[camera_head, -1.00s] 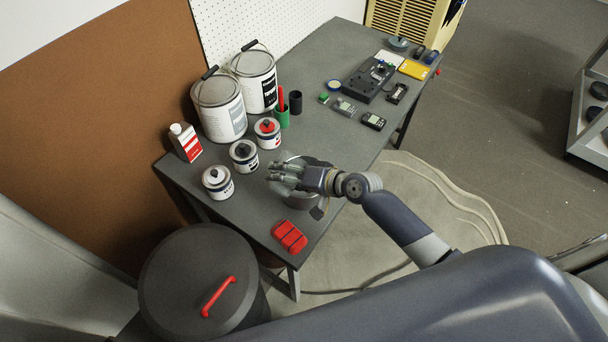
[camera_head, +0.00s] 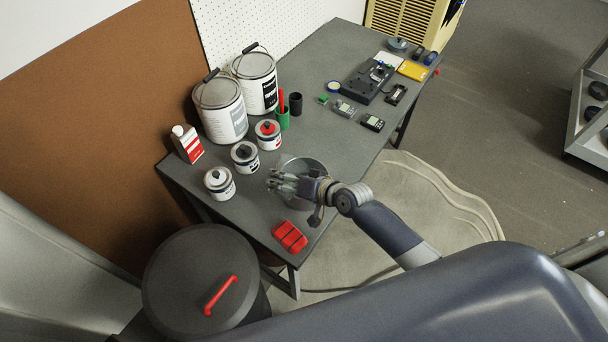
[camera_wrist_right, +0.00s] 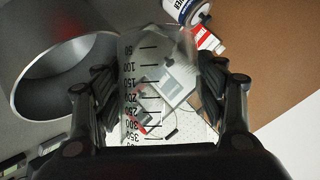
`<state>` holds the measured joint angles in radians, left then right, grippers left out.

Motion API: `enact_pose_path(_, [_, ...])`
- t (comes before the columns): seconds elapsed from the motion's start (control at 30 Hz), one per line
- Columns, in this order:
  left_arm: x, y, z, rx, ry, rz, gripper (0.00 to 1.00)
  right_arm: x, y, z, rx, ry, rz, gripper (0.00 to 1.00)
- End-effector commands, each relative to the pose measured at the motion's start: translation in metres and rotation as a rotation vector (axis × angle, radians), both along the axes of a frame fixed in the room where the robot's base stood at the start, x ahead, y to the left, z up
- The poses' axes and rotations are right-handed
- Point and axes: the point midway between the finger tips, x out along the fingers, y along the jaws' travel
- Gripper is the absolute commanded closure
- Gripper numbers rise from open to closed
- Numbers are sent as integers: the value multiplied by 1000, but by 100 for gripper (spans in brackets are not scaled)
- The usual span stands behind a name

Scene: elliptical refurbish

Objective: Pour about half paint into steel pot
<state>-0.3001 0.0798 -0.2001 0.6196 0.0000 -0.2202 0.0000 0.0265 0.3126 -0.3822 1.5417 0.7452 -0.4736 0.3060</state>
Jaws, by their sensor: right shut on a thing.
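The steel pot (camera_head: 302,164) is a round metal vessel on the grey workbench, partly hidden by my right gripper (camera_head: 284,184). My right gripper (camera_wrist_right: 168,88) is shut on a clear measuring beaker (camera_wrist_right: 160,95) with black graduations, beside the pot's mouth in that view. I cannot make out paint in the beaker. Three small white paint cans (camera_head: 219,183) (camera_head: 244,156) (camera_head: 268,134) stand left of the pot. My left gripper is out of view.
Two large paint cans (camera_head: 220,110) (camera_head: 256,80) stand at the back beside a red-and-white bottle (camera_head: 187,144). A red block (camera_head: 290,237) lies near the bench's front corner. Electronics (camera_head: 368,82) lie farther right. A dark lidded bin (camera_head: 195,285) stands in front.

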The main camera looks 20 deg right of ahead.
Motion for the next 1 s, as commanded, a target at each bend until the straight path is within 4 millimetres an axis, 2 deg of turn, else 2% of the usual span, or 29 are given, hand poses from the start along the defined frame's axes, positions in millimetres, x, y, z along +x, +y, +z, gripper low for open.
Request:
enact_pose_path(0.03, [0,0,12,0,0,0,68,-1,2,8,-23,-16,0,62])
enact_pose_path(0.13, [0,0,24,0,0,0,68,-2,4,10,-81,-54,0,62])
enact_pose_path(0.37, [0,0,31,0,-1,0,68,-8,14,-5,-205,-135,0,62])
enact_pose_path(0.6, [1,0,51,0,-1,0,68,-13,23,3,-337,-220,-2,62])
enact_pose_path(1.0, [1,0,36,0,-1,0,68,-20,33,-9,-555,-362,-3,62])
